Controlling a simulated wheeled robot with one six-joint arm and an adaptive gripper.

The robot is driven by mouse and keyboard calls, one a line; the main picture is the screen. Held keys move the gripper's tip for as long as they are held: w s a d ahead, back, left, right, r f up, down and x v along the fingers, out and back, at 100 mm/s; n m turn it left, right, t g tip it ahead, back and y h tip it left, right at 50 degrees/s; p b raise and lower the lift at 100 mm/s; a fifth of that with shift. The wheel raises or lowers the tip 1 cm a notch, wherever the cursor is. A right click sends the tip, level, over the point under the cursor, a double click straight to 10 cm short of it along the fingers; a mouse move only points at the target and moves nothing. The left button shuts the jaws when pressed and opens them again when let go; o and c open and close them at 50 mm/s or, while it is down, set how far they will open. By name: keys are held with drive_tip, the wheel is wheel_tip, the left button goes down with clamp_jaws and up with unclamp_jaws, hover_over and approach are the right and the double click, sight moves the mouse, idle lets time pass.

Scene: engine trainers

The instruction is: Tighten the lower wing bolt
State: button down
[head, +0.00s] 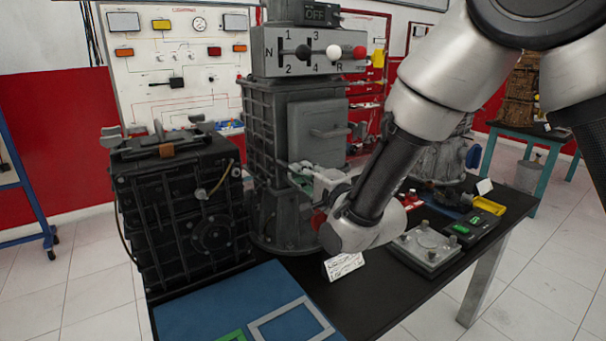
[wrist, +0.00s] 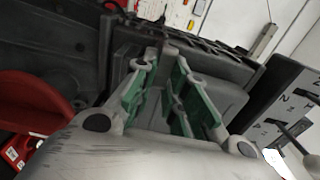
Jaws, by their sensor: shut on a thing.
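The grey gearbox housing (head: 283,215) stands on the black table and has a raised cover with a handle (head: 330,131). One wing bolt (head: 358,130) shows at the cover's right side. My gripper (head: 300,172) is low in front of the cover. In the wrist view my gripper's green-padded fingers (wrist: 160,62) converge beside the grey cover (wrist: 212,95). They are shut on a small grey part at their tips, which I take as the lower wing bolt. The fingers hide most of it, so its angle and seating cannot be told.
A black engine block (head: 180,215) stands left of the housing. The shift panel (head: 310,50) with ball-ended levers is above. A white card (head: 344,265), a grey plate with knobs (head: 425,247) and a blue mat (head: 205,305) lie nearby on the table.

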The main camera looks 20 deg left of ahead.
drive_tip(key=c, duration=1.4)
unclamp_jaws()
drive_tip(key=shift+c, duration=0.2)
drive_tip(key=v, duration=0.7)
drive_tip(key=shift+s+d, duration=0.15)
drive_tip(key=shift+d, duration=0.05)
